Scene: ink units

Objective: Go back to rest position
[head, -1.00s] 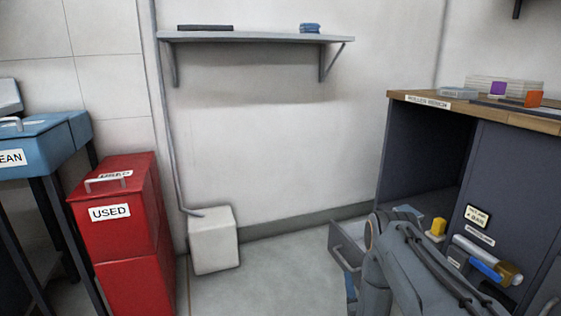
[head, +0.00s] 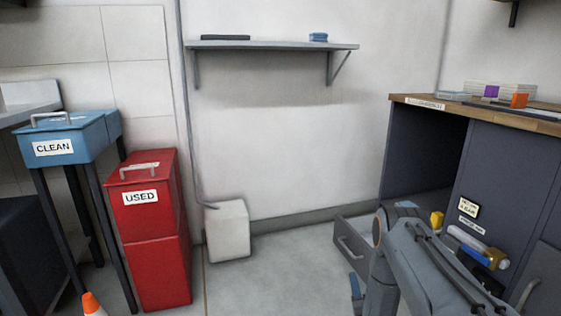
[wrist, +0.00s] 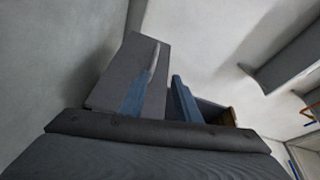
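My gripper (wrist: 164,85) shows in the wrist view as two blue fingers, set apart with nothing seen held between them. A dark grey panel lies behind the fingers in that view. In the head view my grey arm is folded low at the right, in front of the dark cabinet (head: 420,150). The arm hides most of the gripper there. An open grey drawer (head: 352,247) stands out to the left of the arm.
A red USED bin (head: 150,245) and a blue CLEAN bin (head: 85,135) stand at the left. An orange cone (head: 92,304) is at the bottom left. A white box (head: 228,232) sits by the wall under a shelf (head: 270,45). The middle floor is clear.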

